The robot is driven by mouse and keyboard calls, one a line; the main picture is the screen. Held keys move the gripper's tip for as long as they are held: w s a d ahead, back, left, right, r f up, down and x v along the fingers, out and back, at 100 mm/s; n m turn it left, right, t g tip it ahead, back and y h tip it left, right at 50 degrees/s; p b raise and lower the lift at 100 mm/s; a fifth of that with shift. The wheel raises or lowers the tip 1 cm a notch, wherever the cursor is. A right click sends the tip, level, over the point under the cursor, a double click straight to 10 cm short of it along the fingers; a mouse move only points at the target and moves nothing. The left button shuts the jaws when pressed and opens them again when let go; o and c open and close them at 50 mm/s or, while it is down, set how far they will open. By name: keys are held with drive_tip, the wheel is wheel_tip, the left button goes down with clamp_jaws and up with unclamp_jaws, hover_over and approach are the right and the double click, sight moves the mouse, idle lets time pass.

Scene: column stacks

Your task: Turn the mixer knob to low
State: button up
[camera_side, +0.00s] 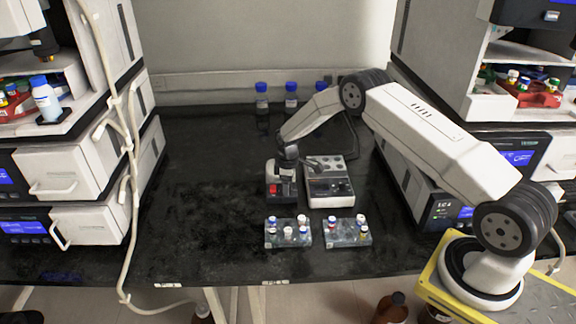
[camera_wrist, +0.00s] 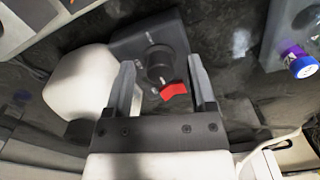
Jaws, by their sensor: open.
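The mixer (camera_side: 279,190) is a small unit with a dark front panel, standing on the black bench in the side view. In the wrist view its dark panel (camera_wrist: 125,46) carries a round black knob (camera_wrist: 158,64) with a pale pointer mark, and a red switch (camera_wrist: 174,90) just beside it. My gripper (camera_wrist: 160,64) is open, with one finger on each side of the knob. I cannot tell whether either finger touches it. In the side view the end of my arm is over the mixer, and the fingers and knob are hard to make out.
A grey-white device (camera_side: 329,187) stands close to the right of the mixer. Two racks of capped vials, left (camera_side: 287,235) and right (camera_side: 348,234), sit in front. Blue-capped bottles (camera_side: 291,98) stand at the back. The bench's left part is clear.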

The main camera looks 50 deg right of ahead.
drive_tip(key=shift+r, duration=3.8)
drive_tip(key=shift+r, duration=0.1)
drive_tip(key=shift+s+a+r, duration=0.15)
drive_tip(key=shift+a+r, duration=0.15)
drive_tip(key=shift+r, duration=0.05)
drive_tip(key=s+a+r+m+t, duration=0.1)
drive_tip(key=s+a+r+m, duration=0.2)
drive_tip(key=s+a+r, duration=0.65)
drive_tip(key=s+a+r+m, duration=0.1)
drive_tip(key=s, duration=0.7)
drive_tip(key=s+a+r+m+t, duration=0.1)
drive_tip(key=s+a+r+m, duration=0.1)
drive_tip(key=s, duration=0.7)
drive_tip(key=shift+a+t, duration=0.25)
drive_tip(key=shift+t, duration=0.05)
